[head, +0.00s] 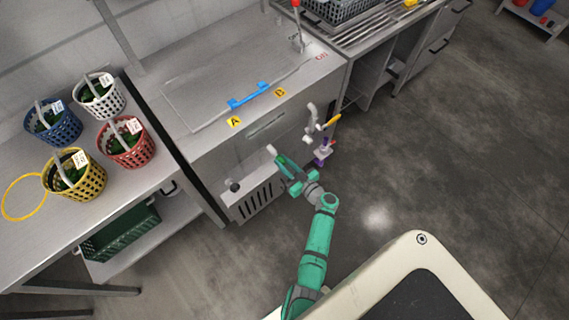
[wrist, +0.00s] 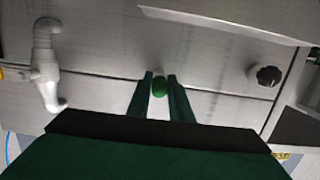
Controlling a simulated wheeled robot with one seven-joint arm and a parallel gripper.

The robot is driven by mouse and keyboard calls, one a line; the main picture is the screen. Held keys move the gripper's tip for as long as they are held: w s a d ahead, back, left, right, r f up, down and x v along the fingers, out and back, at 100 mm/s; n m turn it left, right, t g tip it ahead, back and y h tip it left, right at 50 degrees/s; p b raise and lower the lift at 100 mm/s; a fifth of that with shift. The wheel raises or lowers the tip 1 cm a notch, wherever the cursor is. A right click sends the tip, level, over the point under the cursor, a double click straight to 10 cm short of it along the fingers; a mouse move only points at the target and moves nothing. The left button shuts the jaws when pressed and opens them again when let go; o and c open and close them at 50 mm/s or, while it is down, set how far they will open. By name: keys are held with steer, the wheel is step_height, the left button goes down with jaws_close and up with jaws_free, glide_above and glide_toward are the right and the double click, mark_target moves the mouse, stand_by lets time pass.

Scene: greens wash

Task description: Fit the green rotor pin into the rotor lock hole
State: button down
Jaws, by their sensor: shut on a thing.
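My gripper (head: 282,162) is in front of the steel sink unit's front panel (head: 230,160) in the head view. I cannot make out the rotor lock hole in either view, nor whether the pin touches the panel.
A white pipe fitting (wrist: 47,65) with a yellow handle (head: 331,121) sticks out right of my gripper in the head view. A black knob (head: 234,186) is to the left. Baskets of greens, including a red one (head: 127,152), stand on the left bench.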

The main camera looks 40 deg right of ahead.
steer(key=shift+w+a, duration=0.1)
steer(key=shift+w, duration=0.65)
steer(key=c, duration=1.5)
jaws_free()
steer(key=shift+s, duration=0.1)
steer(key=s, duration=0.3)
steer(key=s+r, duration=0.1)
steer(key=s, duration=0.6)
steer(key=shift+s+d+r, duration=0.3)
steer(key=shift+d, duration=0.1)
steer(key=shift+a, duration=0.1)
